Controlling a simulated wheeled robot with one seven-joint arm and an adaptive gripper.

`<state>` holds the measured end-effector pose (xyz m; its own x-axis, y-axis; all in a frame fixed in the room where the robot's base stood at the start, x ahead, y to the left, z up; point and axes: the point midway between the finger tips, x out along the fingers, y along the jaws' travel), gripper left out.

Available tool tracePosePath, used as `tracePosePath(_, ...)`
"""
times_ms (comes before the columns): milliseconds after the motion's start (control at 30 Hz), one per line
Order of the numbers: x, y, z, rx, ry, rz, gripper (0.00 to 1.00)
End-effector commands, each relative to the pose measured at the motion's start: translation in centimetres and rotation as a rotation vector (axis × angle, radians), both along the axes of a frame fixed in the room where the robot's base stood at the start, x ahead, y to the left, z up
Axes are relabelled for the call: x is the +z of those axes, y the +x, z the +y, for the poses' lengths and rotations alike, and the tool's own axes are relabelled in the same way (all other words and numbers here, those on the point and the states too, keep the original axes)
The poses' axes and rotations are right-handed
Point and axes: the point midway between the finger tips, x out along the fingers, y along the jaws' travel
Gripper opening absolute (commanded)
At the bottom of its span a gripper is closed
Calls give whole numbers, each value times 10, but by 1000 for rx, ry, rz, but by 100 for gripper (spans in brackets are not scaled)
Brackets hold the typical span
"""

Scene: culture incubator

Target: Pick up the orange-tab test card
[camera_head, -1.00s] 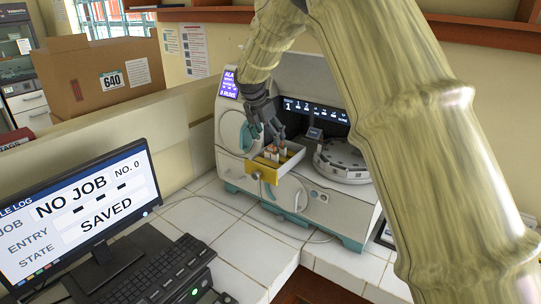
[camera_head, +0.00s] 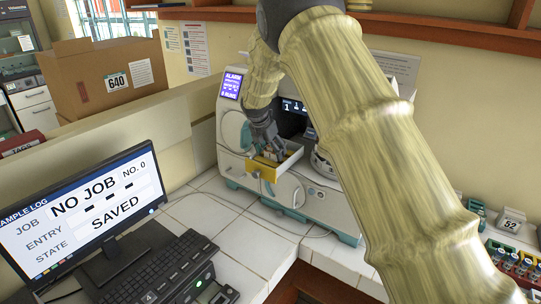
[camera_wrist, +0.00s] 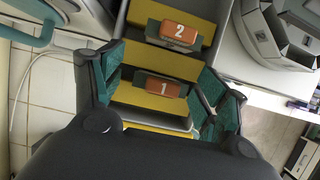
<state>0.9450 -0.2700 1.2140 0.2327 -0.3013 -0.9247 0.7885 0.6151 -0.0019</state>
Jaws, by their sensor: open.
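In the wrist view, two cards with orange tabs stand in yellow slots of a pulled-out drawer. The tab marked 1 (camera_wrist: 164,88) is nearer and the tab marked 2 (camera_wrist: 178,34) is farther. My gripper (camera_wrist: 160,82) is open, its teal-padded fingers to the left and right of the tab marked 1. I see no finger closed on it. The lower parts of the cards are hidden. In the head view, my gripper (camera_head: 266,146) is over the drawer (camera_head: 266,172), and the tabs are too small to tell apart.
The drawer juts from a white incubator (camera_head: 229,135) with an ALARM screen. A monitor (camera_head: 88,215) and keyboard (camera_head: 168,268) stand at lower left. Coloured racks (camera_head: 515,262) and a box marked 52 (camera_head: 510,222) are at right. White tiles in front are clear.

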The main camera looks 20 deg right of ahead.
Motion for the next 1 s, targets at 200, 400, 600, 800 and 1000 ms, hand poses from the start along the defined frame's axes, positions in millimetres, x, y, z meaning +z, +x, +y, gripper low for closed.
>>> tracePosePath(200,0,0,0,0,0,-1,74)
tracePosePath(400,0,0,0,0,-1,-1,38)
tracePosePath(600,0,0,0,0,0,0,33)
tracePosePath(800,0,0,0,0,1,1,33)
tracePosePath(1000,15,0,0,1,0,-2,33)
